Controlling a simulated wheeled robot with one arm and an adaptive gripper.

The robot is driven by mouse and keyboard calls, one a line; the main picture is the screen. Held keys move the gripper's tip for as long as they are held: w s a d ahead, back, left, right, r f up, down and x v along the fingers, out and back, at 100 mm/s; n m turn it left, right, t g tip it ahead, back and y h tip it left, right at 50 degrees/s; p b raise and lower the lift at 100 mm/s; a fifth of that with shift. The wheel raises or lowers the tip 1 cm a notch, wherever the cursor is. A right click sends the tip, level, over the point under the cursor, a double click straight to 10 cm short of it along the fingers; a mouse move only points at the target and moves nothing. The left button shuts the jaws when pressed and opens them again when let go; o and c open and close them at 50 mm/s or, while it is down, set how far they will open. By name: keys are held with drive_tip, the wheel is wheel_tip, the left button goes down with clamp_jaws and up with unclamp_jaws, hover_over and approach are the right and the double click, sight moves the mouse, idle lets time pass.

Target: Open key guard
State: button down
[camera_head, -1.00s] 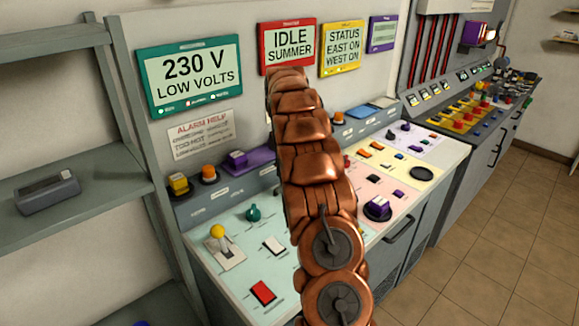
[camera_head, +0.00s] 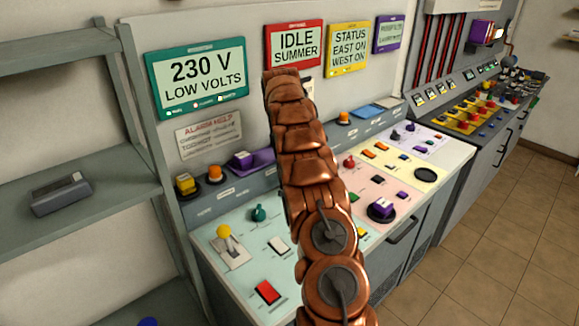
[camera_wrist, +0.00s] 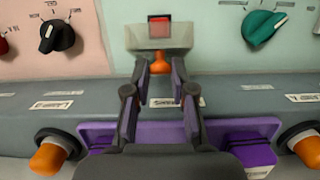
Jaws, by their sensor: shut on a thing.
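A pale see-through cover, which looks like the key guard (camera_wrist: 140,37), stands on the panel in the wrist view, with a red square (camera_wrist: 160,26) showing at it. An orange knob (camera_wrist: 160,57) sticks out from its near edge. My gripper (camera_wrist: 160,68) has its two dark fingers on either side of this knob, shut on it. The fingertips' exact contact is small and hard to see. In the head view my copper arm hides the gripper and the guard.
A teal knob (camera_wrist: 263,28) and a black knob (camera_wrist: 57,36) flank the guard on the panel. A purple tray (camera_wrist: 98,130) and orange buttons (camera_wrist: 48,155) lie on the near ledge. Display signs (camera_head: 197,78) hang behind the console. A shelf (camera_head: 75,205) stands at left.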

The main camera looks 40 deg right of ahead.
drive_tip(key=shift+f, duration=0.1)
drive_tip(key=c, duration=1.1)
unclamp_jaws()
drive_tip(key=shift+o, duration=0.6)
